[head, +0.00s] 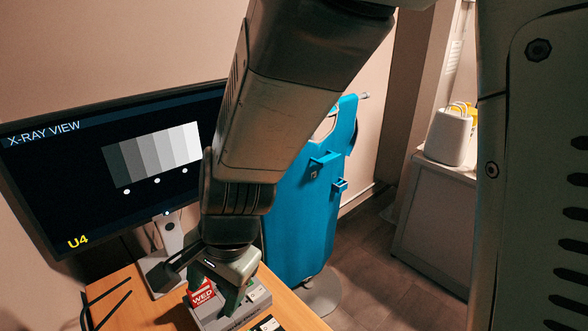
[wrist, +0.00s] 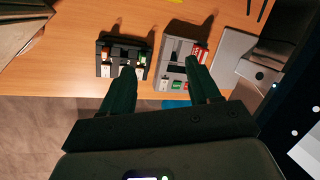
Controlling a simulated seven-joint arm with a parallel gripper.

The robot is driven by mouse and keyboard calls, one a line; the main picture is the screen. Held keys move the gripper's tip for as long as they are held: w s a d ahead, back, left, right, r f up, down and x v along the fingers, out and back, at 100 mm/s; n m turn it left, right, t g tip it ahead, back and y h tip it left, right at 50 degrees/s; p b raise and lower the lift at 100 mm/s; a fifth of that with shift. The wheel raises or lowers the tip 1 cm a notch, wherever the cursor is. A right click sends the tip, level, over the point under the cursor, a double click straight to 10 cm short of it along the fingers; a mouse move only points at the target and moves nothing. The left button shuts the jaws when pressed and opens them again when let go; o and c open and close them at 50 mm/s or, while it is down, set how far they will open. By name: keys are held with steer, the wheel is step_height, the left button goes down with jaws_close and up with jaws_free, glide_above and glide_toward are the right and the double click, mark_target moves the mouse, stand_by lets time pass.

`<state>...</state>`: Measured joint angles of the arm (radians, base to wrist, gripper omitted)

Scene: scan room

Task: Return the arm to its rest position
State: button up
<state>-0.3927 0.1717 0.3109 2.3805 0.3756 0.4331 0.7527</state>
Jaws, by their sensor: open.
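My gripper (head: 218,285) points down over the desk in the head view, just above or in front of a grey tray (head: 238,312) with a red block marked WED (head: 202,294). In the wrist view its two dark green fingers (wrist: 161,70) are spread apart with nothing between them. The right finger's tip overlaps the grey tray (wrist: 179,48) near the red block (wrist: 200,53); I cannot tell whether it touches. The left finger's tip overlaps a black rack (wrist: 122,46) holding several small pieces. My arm reaches down from the top of the head view.
A monitor (head: 60,185) reading X-RAY VIEW and U4 stands at left on the wooden desk (head: 150,305). A blue panel stand (head: 300,220) is behind my arm. A white container (head: 449,138) sits on a grey cabinet (head: 435,222) at right. Floor (head: 385,265) between is clear.

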steer(key=w+d+r+n+t+h, duration=0.1)
steer(key=w+d+r+n+t, duration=0.15)
steer(key=d+r, duration=0.9)
steer(key=s+d+r+n+t+h, duration=0.1)
steer(key=s+d+r, duration=0.2)
steer(key=d, duration=0.3)
steer(key=s+d+r+n+t+h, duration=0.1)
steer(key=s+d+r+t, duration=0.1)
steer(key=d, duration=0.5)
steer(key=shift+s+d+r, duration=0.15)
steer(key=shift+s+r, duration=0.7)
steer(key=shift+r, duration=0.05)
